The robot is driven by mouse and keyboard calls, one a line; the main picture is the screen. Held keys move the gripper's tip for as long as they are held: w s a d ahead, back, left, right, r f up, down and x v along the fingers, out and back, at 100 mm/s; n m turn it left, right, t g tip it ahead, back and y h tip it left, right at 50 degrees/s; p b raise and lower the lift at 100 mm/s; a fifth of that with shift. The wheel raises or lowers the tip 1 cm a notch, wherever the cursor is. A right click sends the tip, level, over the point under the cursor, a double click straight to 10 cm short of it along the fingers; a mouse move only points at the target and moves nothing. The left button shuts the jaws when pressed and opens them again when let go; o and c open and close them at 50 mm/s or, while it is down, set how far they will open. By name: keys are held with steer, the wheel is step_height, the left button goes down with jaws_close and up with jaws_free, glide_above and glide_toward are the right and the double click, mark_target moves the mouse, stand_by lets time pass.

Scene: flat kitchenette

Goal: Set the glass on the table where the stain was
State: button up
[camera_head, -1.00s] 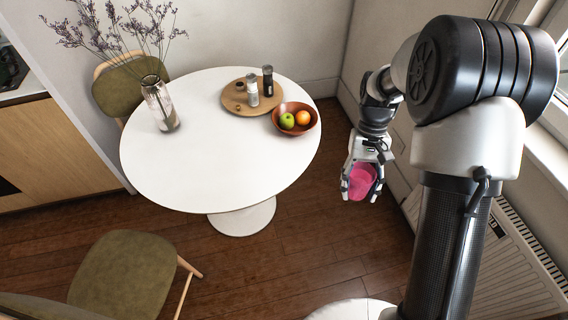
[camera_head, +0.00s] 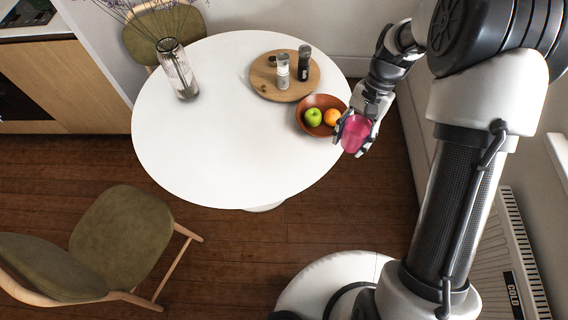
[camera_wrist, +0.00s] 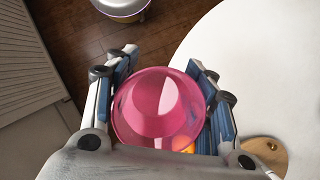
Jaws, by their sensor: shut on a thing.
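My gripper (camera_head: 354,136) is shut on a pink glass (camera_head: 356,134) at the right edge of the table, beside the fruit bowl. In the wrist view the pink glass (camera_wrist: 158,106) sits between the two fingers, and I look onto its round end. The white round table (camera_head: 215,130) has a bare top at its middle and front. I see no stain on the visible part of the top. The wrist view shows the white tabletop (camera_wrist: 265,70) on the right.
A brown bowl (camera_head: 305,127) with a green apple (camera_head: 313,117) and an orange (camera_head: 332,117) stands near my gripper. A round wooden tray (camera_head: 265,88) holds two shakers. A glass vase (camera_head: 177,70) with dry stems stands at the left. Green chairs (camera_head: 125,235) stand around the table.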

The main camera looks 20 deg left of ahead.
steer(key=a+f+m+t+y+p, duration=0.25)
steer(key=a+m+t, duration=0.25)
steer(key=a+m, duration=1.3)
steer(key=f+b, duration=0.3)
steer(key=f, duration=0.3)
steer(key=a+f+n+b, duration=0.1)
steer(key=f+b, duration=0.3)
steer(key=f, duration=0.2)
steer(key=a+f+n+b, duration=0.1)
steer(key=f+b, duration=0.2)
steer(key=f, duration=0.3)
steer(key=shift+s+a+f+y, duration=0.1)
steer(key=shift+a+f+y, duration=0.05)
steer(key=shift+y, duration=0.1)
steer(key=shift+f+b, duration=0.1)
steer(key=shift+b, duration=0.2)
steer(key=o, duration=1.4)
steer(key=shift+c, duration=0.2)
